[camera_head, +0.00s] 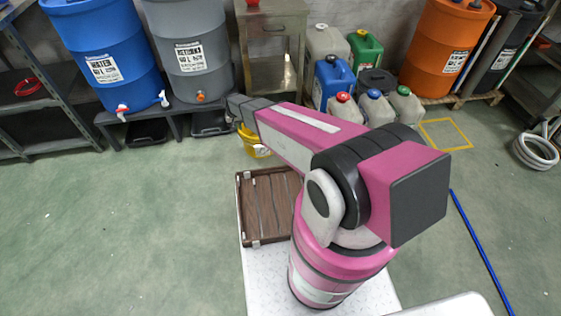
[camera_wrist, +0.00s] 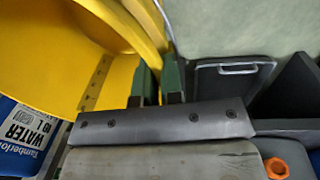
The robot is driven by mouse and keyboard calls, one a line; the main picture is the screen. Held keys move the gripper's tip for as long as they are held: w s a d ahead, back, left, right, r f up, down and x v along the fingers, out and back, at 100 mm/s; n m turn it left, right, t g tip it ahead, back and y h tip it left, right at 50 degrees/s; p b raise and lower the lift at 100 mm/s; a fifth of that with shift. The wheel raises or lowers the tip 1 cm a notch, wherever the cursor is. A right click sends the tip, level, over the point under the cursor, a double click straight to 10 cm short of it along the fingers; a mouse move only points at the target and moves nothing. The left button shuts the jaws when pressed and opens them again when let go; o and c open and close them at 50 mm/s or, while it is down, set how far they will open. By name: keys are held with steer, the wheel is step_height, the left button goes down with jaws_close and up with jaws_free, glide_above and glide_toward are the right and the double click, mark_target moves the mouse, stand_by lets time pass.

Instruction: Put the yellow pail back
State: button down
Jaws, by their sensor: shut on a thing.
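The yellow pail (camera_head: 251,145) shows in the head view beneath the far end of my arm, in front of the drum stand. My arm hides part of it. In the wrist view the pail (camera_wrist: 70,60) fills the upper left, with its measuring marks showing on the wall. My gripper (camera_wrist: 160,80) is shut on the pail at its edge, with a green finger on each side. The pail's base is out of sight, so I cannot tell its height above the floor.
A yellow square outline (camera_head: 445,134) lies on the floor at right, beside several jerrycans (camera_head: 404,106). A dark stand (camera_head: 175,117) holds the blue drum (camera_head: 108,62) and grey drum (camera_head: 190,50). A brown crate (camera_head: 268,207) sits before my arm. Open floor lies at left.

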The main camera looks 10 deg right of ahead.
steer(key=shift+f, duration=0.55)
steer(key=s+d+f, duration=0.1)
steer(key=d+f, duration=0.1)
steer(key=d, duration=0.1)
steer(key=s+d+f, duration=0.1)
steer(key=d+f, duration=0.1)
steer(key=d, duration=0.2)
steer(key=s+d+f, duration=0.1)
steer(key=d+f, duration=0.1)
steer(key=d, duration=0.1)
steer(key=shift+s+d+f, duration=0.15)
steer(key=shift+d+f, duration=0.25)
steer(key=shift+f, duration=2.15)
steer(key=c, duration=1.3)
jaws_free()
steer(key=shift+o, duration=0.2)
